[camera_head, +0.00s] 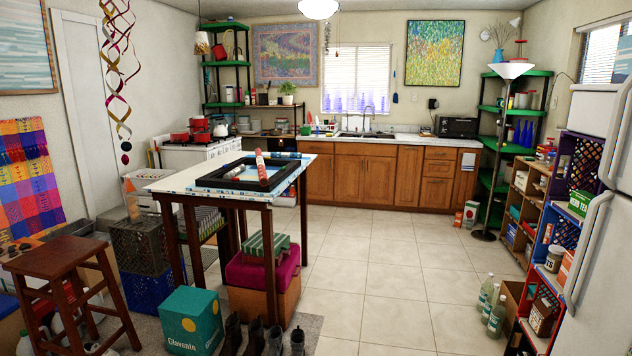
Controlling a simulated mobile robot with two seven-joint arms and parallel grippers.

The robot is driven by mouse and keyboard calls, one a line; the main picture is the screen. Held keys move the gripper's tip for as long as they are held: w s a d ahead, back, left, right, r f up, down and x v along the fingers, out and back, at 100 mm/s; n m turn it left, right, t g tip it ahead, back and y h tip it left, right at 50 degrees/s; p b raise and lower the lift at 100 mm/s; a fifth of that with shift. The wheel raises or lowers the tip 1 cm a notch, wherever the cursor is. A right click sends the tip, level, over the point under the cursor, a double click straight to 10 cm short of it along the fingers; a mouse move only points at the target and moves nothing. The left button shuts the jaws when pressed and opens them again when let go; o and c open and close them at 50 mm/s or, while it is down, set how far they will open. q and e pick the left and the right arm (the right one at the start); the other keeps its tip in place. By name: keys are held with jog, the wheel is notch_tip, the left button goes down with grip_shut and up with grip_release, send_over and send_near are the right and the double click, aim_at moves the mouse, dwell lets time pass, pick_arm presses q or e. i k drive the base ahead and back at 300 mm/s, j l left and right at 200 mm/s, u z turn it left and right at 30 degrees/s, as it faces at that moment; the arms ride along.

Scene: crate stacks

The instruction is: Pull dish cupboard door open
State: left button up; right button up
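A row of brown wooden base cupboards (364,180) stands against the far wall under a light counter. The visible fronts look shut. I cannot tell which one is the dish cupboard, and small handles are too far away to make out. Neither of my grippers is in view.
A tall table (300,158) with a black tray stands left of centre, with boxes and boots below. A wooden stool (62,255) is front left. A white fridge (605,270), bottles (496,318) and crate shelves line the right. The tiled floor (390,262) between is clear.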

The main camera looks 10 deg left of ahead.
aim_at(320, 171)
jog(key=i+z, duration=0.4)
jog(key=i, duration=1.6)
jog(key=i+u, duration=0.15)
jog(key=i, duration=1.25)
jog(key=i+l+u, duration=0.1)
jog(key=i+u, duration=0.15)
jog(key=i, duration=2.55)
jog(key=i+u, duration=0.2)
jog(key=i, duration=0.45)
jog(key=i+l+u, duration=0.1)
jog(key=i+u, duration=0.15)
jog(key=i, duration=0.45)
jog(key=i+u, duration=0.3)
jog(key=i, duration=1.05)
jog(key=i+j+z, duration=0.1)
jog(key=i+z, duration=0.15)
jog(key=i, duration=0.35)
jog(key=i+j+z, duration=0.3)
jog(key=i, duration=0.25)
jog(key=l, duration=0.1)
